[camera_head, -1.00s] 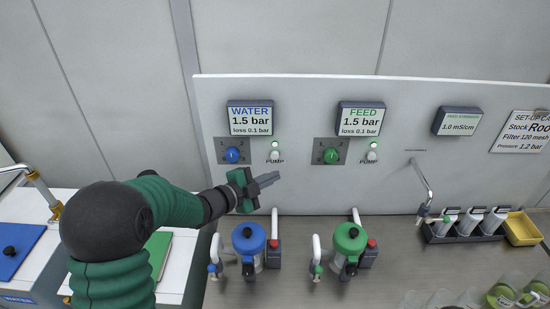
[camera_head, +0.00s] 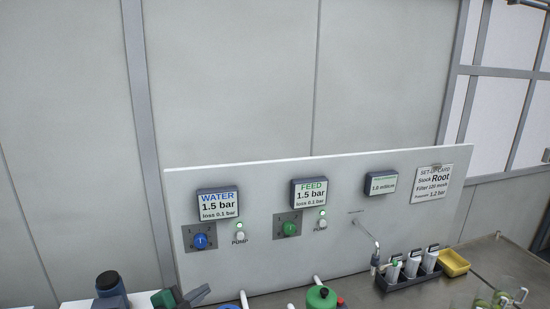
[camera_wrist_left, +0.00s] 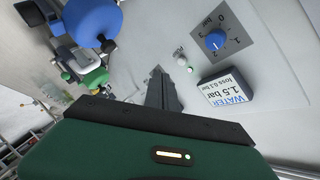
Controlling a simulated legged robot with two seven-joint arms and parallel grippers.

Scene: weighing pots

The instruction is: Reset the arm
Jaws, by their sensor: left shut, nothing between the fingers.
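My left gripper (camera_head: 190,296) shows at the bottom edge of the head view, left of centre, in front of the panel (camera_head: 340,261). Its fingers are shut with nothing between them. In the left wrist view the closed fingers (camera_wrist_left: 162,92) point toward the panel, near the white pump switch (camera_wrist_left: 181,58). The blue water knob (camera_wrist_left: 215,40) and the WATER display (camera_wrist_left: 226,91) are to their right there, apart from the fingers. Most of my left arm is below the head view. My right gripper is not in view.
The FEED display (camera_head: 310,191) and green knob (camera_head: 290,229) are on the panel. The green-lidded filter (camera_head: 321,297) stands below. A rack of white bottles (camera_head: 411,277) and a yellow tray (camera_head: 453,263) are at the right. The wall above is clear.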

